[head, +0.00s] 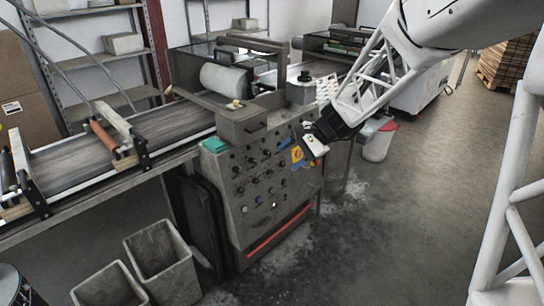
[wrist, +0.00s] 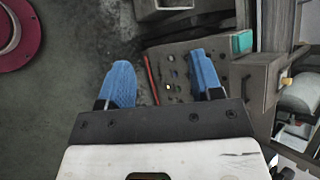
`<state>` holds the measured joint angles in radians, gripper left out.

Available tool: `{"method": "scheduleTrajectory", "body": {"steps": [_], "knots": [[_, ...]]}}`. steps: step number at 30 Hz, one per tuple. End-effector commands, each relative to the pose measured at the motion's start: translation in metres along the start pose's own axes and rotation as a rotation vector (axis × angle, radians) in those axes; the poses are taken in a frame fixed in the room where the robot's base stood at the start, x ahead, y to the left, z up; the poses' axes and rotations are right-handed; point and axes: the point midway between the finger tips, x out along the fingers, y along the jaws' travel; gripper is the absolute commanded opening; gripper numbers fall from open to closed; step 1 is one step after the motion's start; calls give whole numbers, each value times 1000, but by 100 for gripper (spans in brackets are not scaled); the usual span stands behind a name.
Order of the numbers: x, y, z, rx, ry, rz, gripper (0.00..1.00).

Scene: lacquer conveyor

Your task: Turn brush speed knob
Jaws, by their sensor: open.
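The control panel (head: 262,178) is the sloped grey front of the machine, with several small dark knobs (head: 253,160). I cannot read their labels, so I cannot tell which one is the brush speed knob.
A conveyor belt (head: 95,150) runs off to the left. Two grey bins (head: 160,262) stand on the floor in front of it. A white bucket with a red rim (head: 379,140) stands right of the machine.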

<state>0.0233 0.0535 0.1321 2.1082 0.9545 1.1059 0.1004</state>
Motion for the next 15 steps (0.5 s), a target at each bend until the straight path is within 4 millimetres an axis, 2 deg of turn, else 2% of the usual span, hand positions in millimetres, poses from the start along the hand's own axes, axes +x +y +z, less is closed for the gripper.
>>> {"method": "scheduleTrajectory", "body": {"steps": [15], "knots": [[56, -46, -107, 233, -116, -213, 59]]}}
